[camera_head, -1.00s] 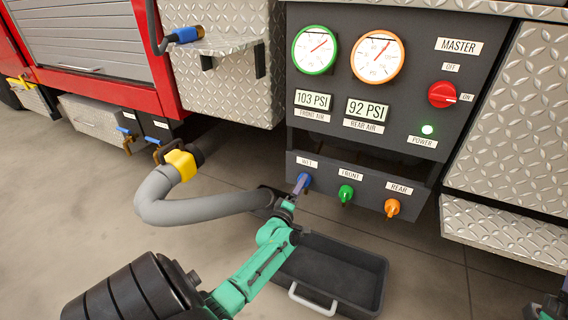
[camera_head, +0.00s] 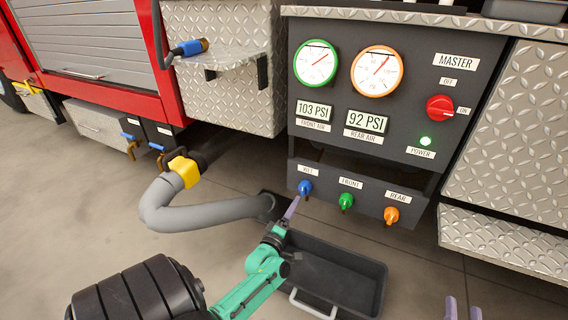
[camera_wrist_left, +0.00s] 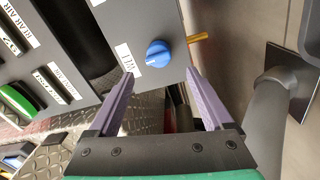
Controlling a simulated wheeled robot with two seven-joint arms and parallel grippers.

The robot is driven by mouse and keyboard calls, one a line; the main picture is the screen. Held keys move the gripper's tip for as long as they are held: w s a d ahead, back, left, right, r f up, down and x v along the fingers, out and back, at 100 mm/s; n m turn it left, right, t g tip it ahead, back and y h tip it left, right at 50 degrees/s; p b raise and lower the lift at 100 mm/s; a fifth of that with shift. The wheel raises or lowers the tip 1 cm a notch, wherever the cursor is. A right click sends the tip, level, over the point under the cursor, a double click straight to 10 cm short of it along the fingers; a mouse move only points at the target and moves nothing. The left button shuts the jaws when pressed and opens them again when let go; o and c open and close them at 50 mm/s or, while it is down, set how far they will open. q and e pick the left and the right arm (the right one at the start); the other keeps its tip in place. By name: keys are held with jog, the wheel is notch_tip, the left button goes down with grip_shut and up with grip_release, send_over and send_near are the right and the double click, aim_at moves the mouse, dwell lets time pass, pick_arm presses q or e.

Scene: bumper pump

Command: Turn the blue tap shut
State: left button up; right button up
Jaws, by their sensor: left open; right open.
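A green tap (camera_head: 346,202) and an orange tap (camera_head: 391,215) sit to the right on the same panel. A black tray (camera_head: 340,265) lies on the floor below. A grey hose (camera_head: 200,214) with a yellow collar lies left of my left gripper.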

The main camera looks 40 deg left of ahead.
pick_arm(q)
jog(key=p+v, duration=0.1)
jog(key=v, duration=0.5)
jog(key=shift+p, duration=0.3)
pick_arm(e)
jog(key=s+f+g, duration=0.3)
jog(key=s+f, duration=0.2)
jog(key=f, duration=0.3)
jog(key=s+f+g+h, duration=0.1)
jog(key=s+f+g, duration=0.2)
jog(key=s+f, duration=0.3)
notch_tip(320, 180, down, 2)
jog(key=shift+a+m, duration=0.4)
jog(key=shift+a, duration=0.05)
